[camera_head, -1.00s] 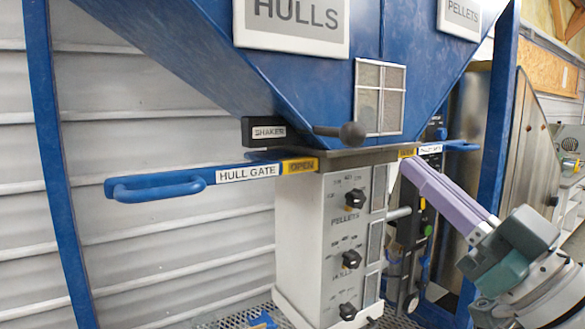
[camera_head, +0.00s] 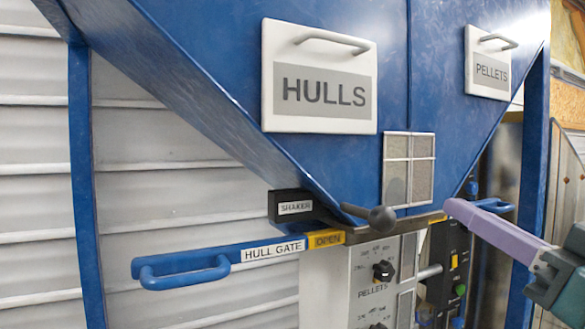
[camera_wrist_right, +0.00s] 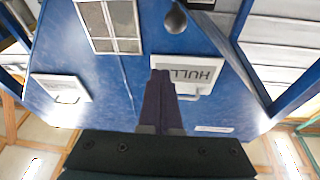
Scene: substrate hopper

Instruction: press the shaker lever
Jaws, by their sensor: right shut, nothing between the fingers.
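The shaker lever (camera_head: 382,218) is a short dark rod ending in a round black ball, sticking out to the right of the black box labelled SHAKER (camera_head: 295,206) below the blue hopper. In the right wrist view the ball (camera_wrist_right: 175,20) shows near the top edge, beyond the fingertips. My right gripper (camera_head: 450,206) has long purple fingers, shut and empty. Its tips are to the right of the ball and slightly higher in the head view, apart from it. The fingers also show in the right wrist view (camera_wrist_right: 160,76). My left gripper is out of view.
The blue HULL GATE handle (camera_head: 185,270) juts out to the left below the lever. A white control panel (camera_head: 362,305) with black knobs stands beneath. The HULLS plate (camera_head: 320,82) and a grey window (camera_head: 408,170) are on the hopper face above.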

